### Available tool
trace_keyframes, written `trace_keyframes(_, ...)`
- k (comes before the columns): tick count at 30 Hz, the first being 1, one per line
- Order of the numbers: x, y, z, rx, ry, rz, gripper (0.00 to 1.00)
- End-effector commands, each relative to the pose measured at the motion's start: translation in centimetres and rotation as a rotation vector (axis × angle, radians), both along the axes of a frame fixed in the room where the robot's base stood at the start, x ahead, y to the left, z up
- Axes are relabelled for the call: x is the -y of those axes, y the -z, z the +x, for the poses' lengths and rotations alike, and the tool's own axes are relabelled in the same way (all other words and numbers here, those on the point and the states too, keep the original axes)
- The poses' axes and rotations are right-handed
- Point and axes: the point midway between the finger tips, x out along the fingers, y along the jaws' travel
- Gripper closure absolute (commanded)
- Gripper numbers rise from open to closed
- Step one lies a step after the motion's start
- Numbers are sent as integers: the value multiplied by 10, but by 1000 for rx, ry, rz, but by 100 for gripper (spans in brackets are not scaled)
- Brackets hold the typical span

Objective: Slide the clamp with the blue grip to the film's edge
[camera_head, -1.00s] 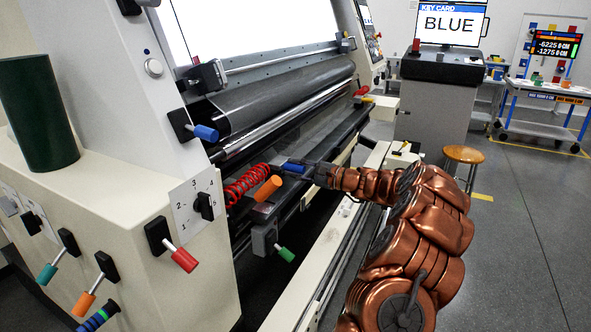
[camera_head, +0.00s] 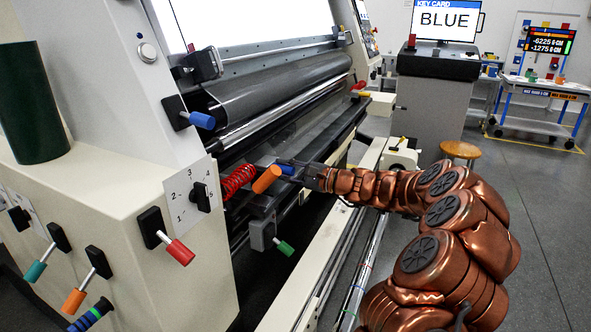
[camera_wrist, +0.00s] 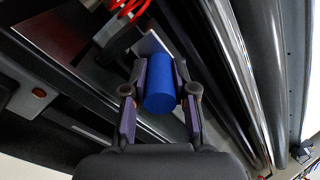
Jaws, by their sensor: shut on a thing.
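The clamp's blue grip (camera_head: 286,169) is a short blue cylinder at the machine's front rail, just right of an orange grip (camera_head: 267,179) in the head view. My gripper (camera_head: 304,172) is shut on the blue grip from the right. In the wrist view the blue grip (camera_wrist: 160,86) sits between both fingers. The clamp's body is mostly hidden behind the grip and fingers. A dark, see-through film (camera_head: 300,127) seems to run down from the roller; its edge cannot be made out.
A red coiled hose (camera_head: 236,182) lies left of the orange grip. A green-tipped lever (camera_head: 284,247) hangs below it. Another blue-tipped lever (camera_head: 201,120) is on the side panel. A screen (camera_head: 445,22) reads BLUE.

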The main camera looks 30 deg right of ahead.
Motion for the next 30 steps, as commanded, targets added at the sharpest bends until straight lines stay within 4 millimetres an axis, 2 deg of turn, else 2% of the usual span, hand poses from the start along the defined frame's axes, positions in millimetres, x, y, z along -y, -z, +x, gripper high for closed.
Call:
trace_keyframes(9, -26, 3, -19, 0, -3, -3, 100)
trace_keyframes(22, -31, 2, -21, 0, -4, -5, 100)
trace_keyframes(23, -31, 2, -21, 0, -4, -5, 71)
trace_keyframes(30, -32, 1, -21, 0, -5, -4, 48)
